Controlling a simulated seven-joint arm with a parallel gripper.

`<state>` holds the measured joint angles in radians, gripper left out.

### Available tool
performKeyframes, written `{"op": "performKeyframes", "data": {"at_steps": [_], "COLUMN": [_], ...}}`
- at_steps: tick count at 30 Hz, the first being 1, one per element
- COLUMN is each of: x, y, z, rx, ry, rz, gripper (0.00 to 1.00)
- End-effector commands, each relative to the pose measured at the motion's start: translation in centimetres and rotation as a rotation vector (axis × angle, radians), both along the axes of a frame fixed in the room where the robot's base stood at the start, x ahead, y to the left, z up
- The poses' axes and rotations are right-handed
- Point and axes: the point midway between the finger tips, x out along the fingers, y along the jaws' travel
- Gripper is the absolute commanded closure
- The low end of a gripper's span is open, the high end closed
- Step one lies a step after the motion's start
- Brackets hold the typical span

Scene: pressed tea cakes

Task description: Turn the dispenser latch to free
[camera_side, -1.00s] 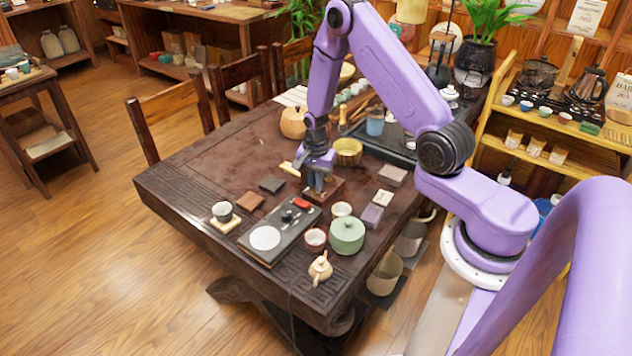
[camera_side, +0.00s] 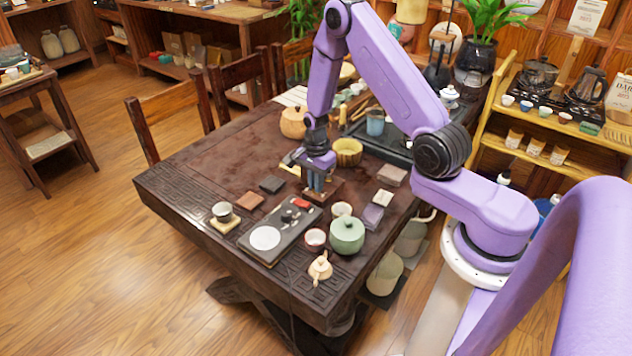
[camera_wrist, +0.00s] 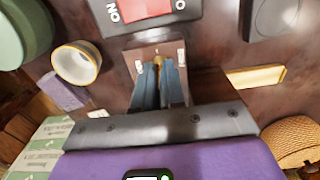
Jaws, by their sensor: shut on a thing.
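The dispenser is a small brown wooden block (camera_side: 333,188) near the middle of the dark table in the side view. In the wrist view its brown top face (camera_wrist: 143,51) carries small pale marks on both sides. A narrow tan latch (camera_wrist: 158,60) stands at the middle of that face. My gripper (camera_side: 317,188) points down onto the dispenser; its blue-grey fingers (camera_wrist: 158,72) are shut on the latch. The fingers hide most of the latch, and I cannot tell which mark it lines up with.
A dark panel (camera_wrist: 105,19) with a red patch lies close by the dispenser. A woven bowl (camera_side: 347,153) sits behind my gripper.

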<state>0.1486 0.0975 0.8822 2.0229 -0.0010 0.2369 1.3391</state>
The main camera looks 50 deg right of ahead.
Motion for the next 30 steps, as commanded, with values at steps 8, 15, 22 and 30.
{"op": "performKeyframes", "data": {"at_steps": [8,15,22,30], "x": [0.0,0.0,0.1,0.1], "y": [-0.1,0.0,0.0,-0.1], "z": [0.0,0.1,1.9,6.4], "rx": [0.000,0.000,-0.001,-0.001], "ry": [-0.002,-0.001,-0.005,-0.006], "rz": [-0.005,-0.003,-0.002,-0.003], "gripper": [0.65,0.65,0.65,0.65]}}
